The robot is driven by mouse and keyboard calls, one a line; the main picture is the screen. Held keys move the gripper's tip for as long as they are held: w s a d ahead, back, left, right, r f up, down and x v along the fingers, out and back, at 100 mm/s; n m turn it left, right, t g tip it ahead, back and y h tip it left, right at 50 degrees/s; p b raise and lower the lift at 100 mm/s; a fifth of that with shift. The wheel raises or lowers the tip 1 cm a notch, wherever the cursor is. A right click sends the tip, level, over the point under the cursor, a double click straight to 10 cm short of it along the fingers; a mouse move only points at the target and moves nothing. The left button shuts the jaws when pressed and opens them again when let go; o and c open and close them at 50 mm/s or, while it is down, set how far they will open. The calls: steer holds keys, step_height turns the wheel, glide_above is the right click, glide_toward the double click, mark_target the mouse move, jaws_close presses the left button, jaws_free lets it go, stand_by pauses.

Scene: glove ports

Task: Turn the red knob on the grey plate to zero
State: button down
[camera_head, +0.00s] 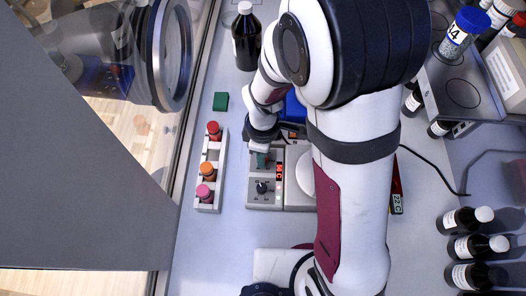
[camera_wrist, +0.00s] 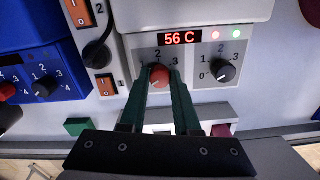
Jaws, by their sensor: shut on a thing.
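The grey plate (camera_head: 252,197), a hot plate's front panel, lies below my arm in the head view. In the wrist view the panel (camera_wrist: 200,92) carries a display reading 56 C, a red knob (camera_wrist: 159,74) and a black knob (camera_wrist: 222,71) on its right. My gripper (camera_wrist: 160,70) is shut on the red knob, one green finger on each side. Marks 1, 2 and 3 show around the red knob; its zero mark and pointer are hidden or too small to tell. In the head view my gripper (camera_head: 262,160) hides the red knob.
A white rack (camera_head: 205,208) with capped vials and a green block (camera_head: 220,101) lie left of the hot plate. A blue device (camera_wrist: 50,85) with knobs and orange switches (camera_wrist: 106,85) stand beside the panel in the wrist view. Dark bottles (camera_head: 468,247) stand at right.

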stand_by(0.4)
steer(key=c, duration=0.6)
jaws_free()
step_height(320, 180, up, 16)
steer(key=shift+f, duration=0.1)
steer(key=s+d+m, duration=0.2)
steer(key=s+m, duration=0.3)
steer(key=m, duration=0.2)
steer(key=s+d+m+y, duration=0.1)
steer(key=s+d+m, duration=0.2)
steer(key=s+m, duration=0.2)
steer(key=s+d+r+m, duration=0.1)
steer(key=s+d+m, duration=0.2)
steer(key=m, duration=0.6)
steer(key=shift+s+d+y, duration=0.15)
steer(key=shift+s+y, duration=0.25)
steer(key=shift+s, duration=0.65)
